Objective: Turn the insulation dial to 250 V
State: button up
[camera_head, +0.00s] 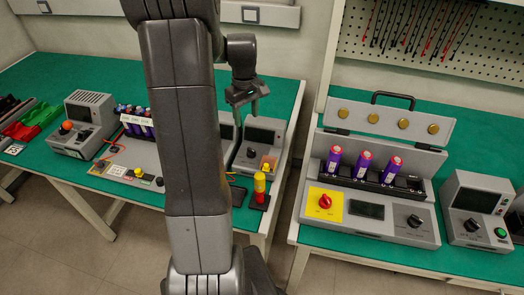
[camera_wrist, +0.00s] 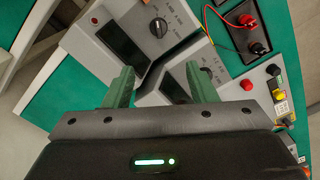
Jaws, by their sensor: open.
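My gripper (camera_head: 245,93) hangs above the right part of the left bench in the head view. In the wrist view its two green fingers (camera_wrist: 160,86) are apart with nothing held between them. Beyond the fingers, a dark round dial (camera_wrist: 158,27) with printed marks around it sits on a grey instrument face (camera_wrist: 185,45), beside a dark screen (camera_wrist: 122,42). The fingers do not touch the dial. The marks are too small to read, so I cannot tell its setting or whether it is the insulation dial. A grey instrument (camera_head: 265,134) stands below my gripper in the head view.
A second grey panel with a red button (camera_wrist: 246,85) lies beside the dial's instrument. Red and black terminals (camera_wrist: 250,22) with leads are at upper right. A yellow-and-red signal post (camera_head: 260,188) stands near the bench's front edge. The right bench carries a lidded tester (camera_head: 370,215).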

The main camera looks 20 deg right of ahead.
aim_at(251, 149)
jog(key=shift+n, duration=0.3)
jog(key=f, duration=0.4)
jog(key=s+f, duration=0.1)
jog(key=f, duration=0.9)
jog(key=shift+s+d, duration=0.15)
jog(key=shift+d, duration=0.1)
jog(key=c, duration=1)
